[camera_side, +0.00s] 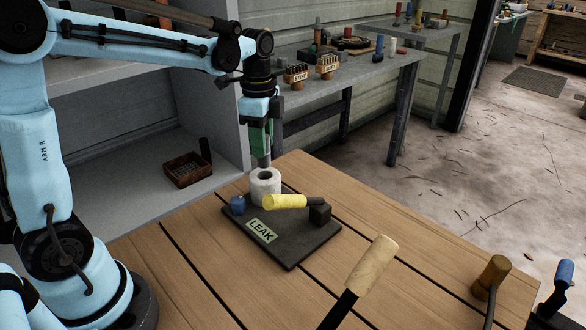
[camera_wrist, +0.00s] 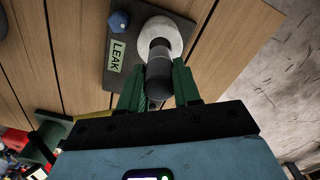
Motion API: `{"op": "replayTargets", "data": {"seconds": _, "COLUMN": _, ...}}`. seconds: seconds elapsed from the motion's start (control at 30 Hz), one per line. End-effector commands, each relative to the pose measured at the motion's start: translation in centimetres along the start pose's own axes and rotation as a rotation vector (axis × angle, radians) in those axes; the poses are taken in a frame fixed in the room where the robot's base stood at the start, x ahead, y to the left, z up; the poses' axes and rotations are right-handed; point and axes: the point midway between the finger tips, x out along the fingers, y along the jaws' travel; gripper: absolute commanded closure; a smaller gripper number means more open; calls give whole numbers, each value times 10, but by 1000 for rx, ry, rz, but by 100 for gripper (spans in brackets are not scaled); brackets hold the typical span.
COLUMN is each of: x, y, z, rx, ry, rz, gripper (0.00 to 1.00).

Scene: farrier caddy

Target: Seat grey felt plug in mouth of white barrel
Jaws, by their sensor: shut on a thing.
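The white barrel (camera_side: 266,190) stands upright on a dark board (camera_side: 290,250), its dark mouth facing up. It also shows in the wrist view (camera_wrist: 173,28). My gripper (camera_side: 261,150) is above the barrel, pointing down, its green fingers shut on the grey felt plug (camera_side: 263,162). In the wrist view my gripper (camera_wrist: 158,78) holds the dark grey cylindrical plug (camera_wrist: 160,70) between both fingers, its far end in line with the barrel's mouth. The plug's lower end is at or just above the mouth's back edge; I cannot tell whether it touches.
A blue ball-like piece (camera_side: 238,205) and a LEAK label (camera_side: 261,231) are on the board. A wooden-handled tool (camera_side: 372,262) is at the table's near side.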

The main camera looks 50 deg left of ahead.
Motion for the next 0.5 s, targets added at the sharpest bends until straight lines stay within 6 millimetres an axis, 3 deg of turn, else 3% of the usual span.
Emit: {"op": "replayTargets", "data": {"seconds": 0.5, "x": 18, "y": 0, "z": 0, "rx": 0, "ry": 0, "rz": 0, "gripper": 100}}
